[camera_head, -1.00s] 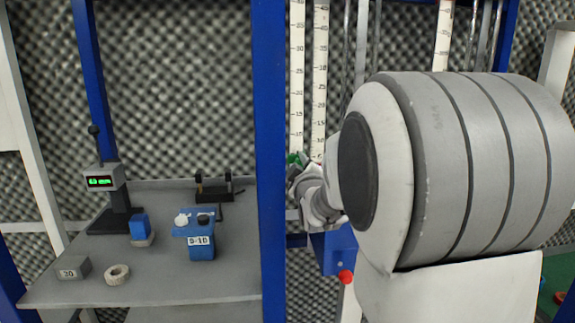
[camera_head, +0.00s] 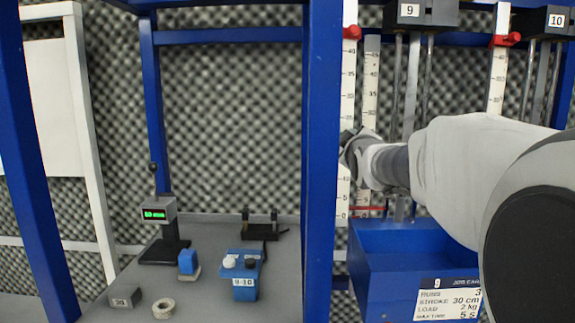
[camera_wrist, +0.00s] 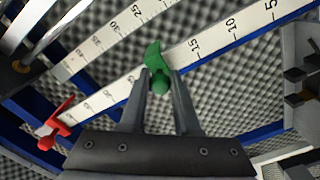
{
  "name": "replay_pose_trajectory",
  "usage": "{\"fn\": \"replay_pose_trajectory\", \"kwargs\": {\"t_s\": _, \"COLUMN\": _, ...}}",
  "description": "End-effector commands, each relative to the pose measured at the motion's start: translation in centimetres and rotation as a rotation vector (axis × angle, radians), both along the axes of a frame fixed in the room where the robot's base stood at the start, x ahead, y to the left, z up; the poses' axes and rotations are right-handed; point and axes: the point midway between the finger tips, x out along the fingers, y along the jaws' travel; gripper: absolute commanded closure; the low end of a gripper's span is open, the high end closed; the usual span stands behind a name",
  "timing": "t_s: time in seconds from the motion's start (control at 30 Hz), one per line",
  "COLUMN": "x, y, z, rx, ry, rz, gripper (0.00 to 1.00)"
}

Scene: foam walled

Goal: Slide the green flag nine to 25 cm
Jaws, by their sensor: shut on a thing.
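The green flag (camera_wrist: 153,58) sits on a white numbered scale (camera_wrist: 215,35) in the wrist view. My gripper (camera_wrist: 160,82) is shut on the flag's round green knob. The flag lies on the higher-number side of the 15 mark, about where 20 would be; it covers the print there. In the head view my gripper (camera_head: 352,148) is at the left scale (camera_head: 348,95) of station nine, and the flag is hidden by it. A red flag (camera_wrist: 55,127) sits farther up the same scale; in the head view it is near the top (camera_head: 352,32).
A second scale (camera_head: 370,90) and metal rods stand just right. A blue box (camera_head: 385,280) with a job card (camera_head: 448,300) is below; a blue post (camera_head: 320,160) is close on the left. A grey bench (camera_head: 205,285) holds small equipment farther left.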

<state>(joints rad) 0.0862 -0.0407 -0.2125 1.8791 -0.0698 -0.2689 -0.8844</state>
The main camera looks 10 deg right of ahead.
Motion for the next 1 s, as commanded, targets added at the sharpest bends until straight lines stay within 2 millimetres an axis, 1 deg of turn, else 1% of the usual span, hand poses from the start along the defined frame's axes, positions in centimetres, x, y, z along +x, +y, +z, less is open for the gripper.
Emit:
{"fn": "replay_pose_trajectory", "kwargs": {"t_s": 0.03, "x": 0.0, "y": 0.0, "z": 1.4, "rx": -0.001, "ry": -0.007, "rz": -0.001, "gripper": 1.0}}
{"fn": "replay_pose_trajectory", "kwargs": {"t_s": 0.1, "x": 0.0, "y": -0.1, "z": 2.4, "rx": 0.0, "ry": -0.006, "rz": -0.001, "gripper": 1.0}}
{"fn": "replay_pose_trajectory", "kwargs": {"t_s": 0.2, "x": 0.0, "y": 0.0, "z": 3.3, "rx": 0.001, "ry": -0.005, "rz": -0.001, "gripper": 1.0}}
{"fn": "replay_pose_trajectory", "kwargs": {"t_s": 0.37, "x": 0.0, "y": 0.0, "z": 3.9, "rx": -0.001, "ry": -0.003, "rz": -0.001, "gripper": 1.0}}
{"fn": "replay_pose_trajectory", "kwargs": {"t_s": 0.67, "x": 0.0, "y": 0.0, "z": 4.2, "rx": -0.002, "ry": -0.009, "rz": -0.001, "gripper": 1.0}}
{"fn": "replay_pose_trajectory", "kwargs": {"t_s": 0.7, "x": -0.1, "y": 0.0, "z": 4.3, "rx": -0.002, "ry": -0.011, "rz": 0.0, "gripper": 0.66}}
{"fn": "replay_pose_trajectory", "kwargs": {"t_s": 0.77, "x": -0.1, "y": 0.0, "z": 4.3, "rx": -0.002, "ry": -0.011, "rz": 0.0, "gripper": 0.55}}
{"fn": "replay_pose_trajectory", "kwargs": {"t_s": 0.8, "x": 0.0, "y": 0.0, "z": 4.3, "rx": -0.002, "ry": -0.011, "rz": 0.0, "gripper": 0.48}}
{"fn": "replay_pose_trajectory", "kwargs": {"t_s": 0.87, "x": 0.0, "y": 0.0, "z": 4.2, "rx": -0.001, "ry": -0.009, "rz": 0.0, "gripper": 0.39}}
{"fn": "replay_pose_trajectory", "kwargs": {"t_s": 1.0, "x": 0.0, "y": 0.0, "z": 4.0, "rx": 0.0, "ry": -0.005, "rz": 0.0, "gripper": 0.39}}
